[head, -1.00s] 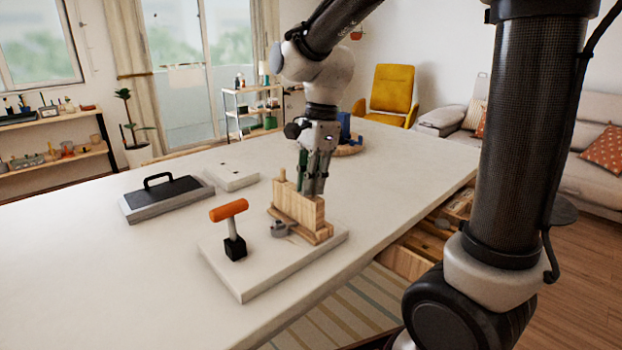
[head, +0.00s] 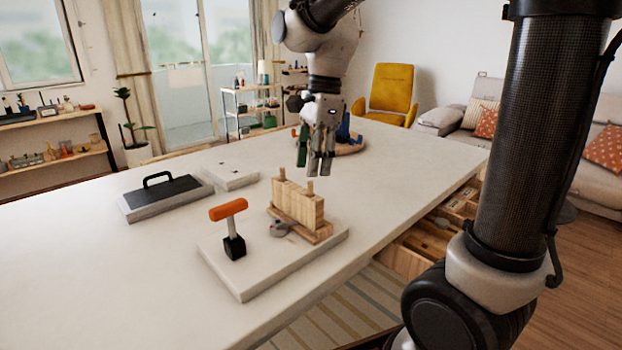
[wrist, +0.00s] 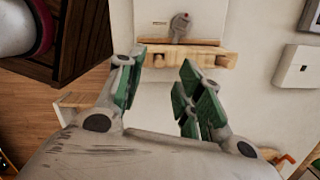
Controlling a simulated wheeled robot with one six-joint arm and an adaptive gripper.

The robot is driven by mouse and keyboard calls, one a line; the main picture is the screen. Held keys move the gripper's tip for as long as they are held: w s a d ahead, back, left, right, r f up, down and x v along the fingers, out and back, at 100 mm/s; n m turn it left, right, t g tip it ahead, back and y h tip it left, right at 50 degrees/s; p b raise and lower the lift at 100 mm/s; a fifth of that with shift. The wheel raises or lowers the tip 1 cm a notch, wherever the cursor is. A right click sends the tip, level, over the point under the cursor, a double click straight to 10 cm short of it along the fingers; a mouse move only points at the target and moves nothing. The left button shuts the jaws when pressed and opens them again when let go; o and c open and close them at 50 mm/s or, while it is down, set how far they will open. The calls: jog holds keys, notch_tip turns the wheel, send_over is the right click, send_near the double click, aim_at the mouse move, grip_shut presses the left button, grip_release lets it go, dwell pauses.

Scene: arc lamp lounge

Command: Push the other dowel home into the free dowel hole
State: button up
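The pale wooden block (head: 297,203) stands upright on its wooden base on a light board. Two dowels stick up from its top: one near its left end (head: 281,173) and one near its right end (head: 310,188). Both stand upright, and the hole mouths are too small to make out. My gripper (head: 314,170) is above and just behind the right dowel, clear of it. In the wrist view my gripper (wrist: 161,78) has its green-padded fingers apart with nothing between them. The block (wrist: 190,57) lies ahead of the fingertips there.
A mallet with an orange head (head: 229,210) stands on the board (head: 240,278), beside a grey clamp-like piece (head: 280,228). A black-topped case (head: 165,195) and a white box (head: 232,177) are to the left.

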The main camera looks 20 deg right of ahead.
notch_tip(320, 180, up, 7)
jog(key=d, duration=0.1)
jog(key=shift+f, duration=0.15)
dwell(0.3)
